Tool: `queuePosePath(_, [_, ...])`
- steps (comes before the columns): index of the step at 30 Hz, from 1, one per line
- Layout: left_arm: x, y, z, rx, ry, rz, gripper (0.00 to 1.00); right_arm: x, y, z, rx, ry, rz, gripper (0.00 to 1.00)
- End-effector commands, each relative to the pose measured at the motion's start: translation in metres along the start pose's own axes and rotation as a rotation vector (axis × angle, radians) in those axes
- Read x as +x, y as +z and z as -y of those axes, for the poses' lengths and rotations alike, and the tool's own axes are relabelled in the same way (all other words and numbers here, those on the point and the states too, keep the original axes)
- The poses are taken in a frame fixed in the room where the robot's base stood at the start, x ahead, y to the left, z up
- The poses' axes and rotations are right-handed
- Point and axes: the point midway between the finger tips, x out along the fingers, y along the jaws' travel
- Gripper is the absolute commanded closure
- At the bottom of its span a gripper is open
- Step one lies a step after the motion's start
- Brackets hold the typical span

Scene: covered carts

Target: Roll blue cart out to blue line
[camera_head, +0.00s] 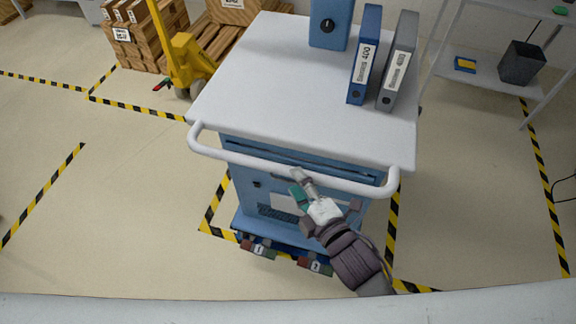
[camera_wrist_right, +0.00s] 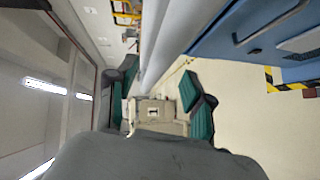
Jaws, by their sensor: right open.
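The blue cart (camera_head: 245,185) stands in front of me, with a pale grey top (camera_head: 275,85) and blue drawers below. Its white handle bar (camera_head: 235,156) runs across the near side. My right gripper (camera_head: 301,182) is at the right half of this bar. In the right wrist view the gripper (camera_wrist_right: 160,78) is open, and the bar (camera_wrist_right: 165,40) runs between its spread fingers without a visible grip. My left gripper is not in view. No blue line shows on the floor in view.
A yellow pallet jack (camera_head: 180,55) and wooden crates (camera_head: 140,35) are behind left. A shelf (camera_head: 490,75) with a dark bin (camera_head: 521,63) is at right. Yellow-black tape surrounds the cart; floor at left is clear.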

Motion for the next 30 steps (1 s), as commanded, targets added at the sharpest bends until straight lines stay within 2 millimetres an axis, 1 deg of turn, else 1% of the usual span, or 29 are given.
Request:
queuePosePath(1, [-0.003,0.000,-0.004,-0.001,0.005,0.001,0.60,0.011,0.000,-0.002,0.000,0.002,0.000,0.48])
queuePosePath(3, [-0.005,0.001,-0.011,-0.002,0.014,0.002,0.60,0.023,-0.001,-0.002,0.000,0.003,0.000,0.48])
queuePosePath(6, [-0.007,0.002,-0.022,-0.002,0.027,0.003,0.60,0.037,0.000,-0.001,0.000,0.001,0.000,0.48])
queuePosePath(9, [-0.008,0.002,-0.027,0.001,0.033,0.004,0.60,0.047,0.000,-0.001,0.000,0.001,0.000,0.48])
queuePosePath(13, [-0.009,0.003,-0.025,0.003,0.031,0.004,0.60,0.052,0.000,0.000,0.000,0.000,0.000,0.48])
queuePosePath(20, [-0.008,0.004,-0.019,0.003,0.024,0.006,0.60,0.053,0.000,0.000,0.000,0.001,-0.001,0.48])
queuePosePath(21, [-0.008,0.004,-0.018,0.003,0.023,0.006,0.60,0.053,0.000,0.000,-0.001,0.001,0.000,0.50])
queuePosePath(23, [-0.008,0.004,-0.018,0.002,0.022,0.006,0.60,0.053,0.000,0.000,-0.001,0.001,0.000,0.60])
queuePosePath(30, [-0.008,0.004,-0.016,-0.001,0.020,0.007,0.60,0.052,0.000,0.000,-0.001,0.000,0.000,1.00])
